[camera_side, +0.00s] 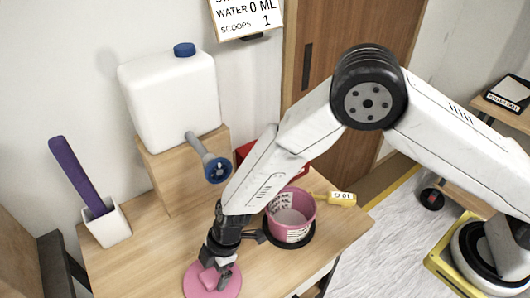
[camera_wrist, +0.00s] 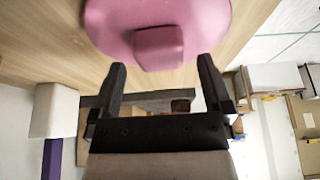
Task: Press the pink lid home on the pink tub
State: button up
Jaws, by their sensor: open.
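The pink lid (camera_side: 227,284) lies flat on the wooden table near its front edge, apart from the tub. It has a raised block grip, which shows in the wrist view just beyond my fingertips on the lid (camera_wrist: 110,22). My gripper (camera_side: 211,270) is low over the lid; in the wrist view its two fingers (camera_wrist: 160,72) are spread, with nothing between them. The pink tub (camera_side: 293,217) stands upright and uncovered on a black round base to the right of my gripper. It has a white label and pale contents inside.
A white water container (camera_side: 170,98) with a blue cap and a spout stands on a wooden block behind. A white holder (camera_side: 105,225) with a purple stick is at left. A yellow-handled tool (camera_side: 341,198) lies beside the tub, and a red object (camera_side: 245,153) is behind.

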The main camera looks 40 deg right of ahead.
jog(key=shift+x, duration=0.95)
jog(key=c, duration=1.2)
jog(key=shift+r, duration=0.15)
jog(key=shift+c, duration=0.2)
